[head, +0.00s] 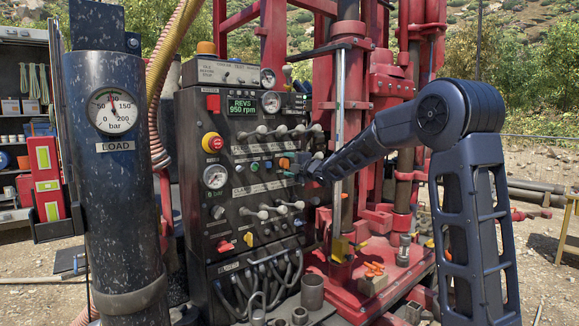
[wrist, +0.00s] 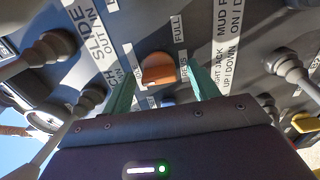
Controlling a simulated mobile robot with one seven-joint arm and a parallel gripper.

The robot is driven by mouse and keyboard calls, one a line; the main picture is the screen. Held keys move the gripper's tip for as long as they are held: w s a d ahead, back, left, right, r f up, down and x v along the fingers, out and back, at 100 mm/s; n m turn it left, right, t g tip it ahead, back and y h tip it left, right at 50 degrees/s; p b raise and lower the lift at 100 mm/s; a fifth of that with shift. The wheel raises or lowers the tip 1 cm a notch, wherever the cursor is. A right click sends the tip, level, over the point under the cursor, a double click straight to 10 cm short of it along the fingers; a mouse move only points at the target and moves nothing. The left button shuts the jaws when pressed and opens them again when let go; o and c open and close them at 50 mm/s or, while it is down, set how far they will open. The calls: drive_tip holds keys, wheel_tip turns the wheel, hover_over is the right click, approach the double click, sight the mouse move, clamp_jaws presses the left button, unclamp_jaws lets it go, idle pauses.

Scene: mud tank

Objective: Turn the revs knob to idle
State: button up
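The revs knob is a small orange knob (head: 284,163) on the right part of the dark control panel (head: 220,130). In the wrist view the orange knob (wrist: 158,70) lies just beyond and between my two green fingertips, with a FULL label (wrist: 178,29) and a REVS label close by. My gripper (head: 298,165) is at the panel's face, right of the knob; in the wrist view my gripper (wrist: 160,80) is open, with a gap on both sides of the knob. Whether the fingertips reach the knob's depth is unclear. A green display (head: 242,106) reads REVS 950 rpm.
Lever rows sit above (head: 283,131) and below (head: 272,209) the knob; a lever (wrist: 290,68) also shows at right in the wrist view. A red-yellow emergency button (head: 212,142) is at the panel's left. A vertical steel rod (head: 338,110) stands close to my arm.

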drive_tip(key=v, duration=1)
drive_tip(key=shift+s+d, duration=0.25)
drive_tip(key=shift+d, duration=0.05)
drive_tip(key=s+d+f+m+h, duration=0.2)
drive_tip(key=s+d+m+h, duration=0.25)
drive_tip(key=d, duration=0.35)
drive_tip(key=s+d+f+m+h, duration=0.1)
drive_tip(key=s+d+m+h, duration=0.25)
drive_tip(key=d+m, duration=0.35)
drive_tip(key=s+d+f+m+h, duration=0.2)
drive_tip(key=s+d+m+h, duration=0.25)
drive_tip(key=d, duration=0.45)
drive_tip(key=s+d+f+m+g, duration=0.2)
drive_tip(key=s+f+m, duration=0.1)
drive_tip(key=s, duration=0.5)
drive_tip(key=s+d+f+m+g, duration=0.2)
drive_tip(key=s+f+m+g, duration=0.1)
drive_tip(key=s, duration=0.5)
drive_tip(key=s+d+f+m+g, duration=0.3)
drive_tip(key=s+f+m, duration=0.2)
drive_tip(key=s, duration=0.4)
